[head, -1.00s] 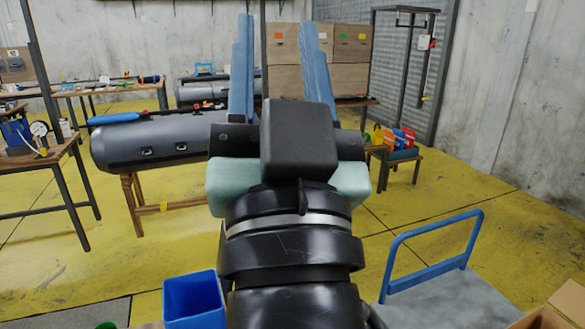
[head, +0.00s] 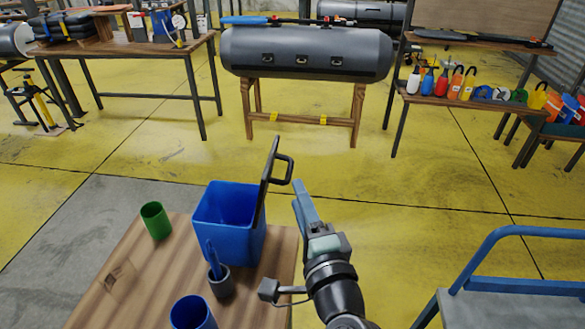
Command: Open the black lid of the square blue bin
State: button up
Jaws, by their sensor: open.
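The square blue bin (head: 222,222) stands on a wooden table at the lower left. Its black lid (head: 265,186) stands upright along the bin's right side, so the mouth of the bin is uncovered. A black handle (head: 284,169) sticks out from the lid's right face. My gripper (head: 299,190) is just right of the lid, below the handle, with its blue fingers pointing up and away. It is open and holds nothing that I can see. The fingers overlap in this view, and I cannot tell whether they touch the lid.
On the wooden table (head: 115,285) are a green cup (head: 156,220), a dark grey cup (head: 221,285) holding a blue item, and a blue cup (head: 192,313). A blue-handled cart (head: 515,305) stands at the lower right. Yellow floor lies open beyond the table.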

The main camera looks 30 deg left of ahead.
aim_at(289, 169)
jog(key=x, duration=0.8)
jog(key=shift+w+p, duration=0.15)
jog(key=shift+p, duration=0.15)
grip_shut()
dwell(1.0)
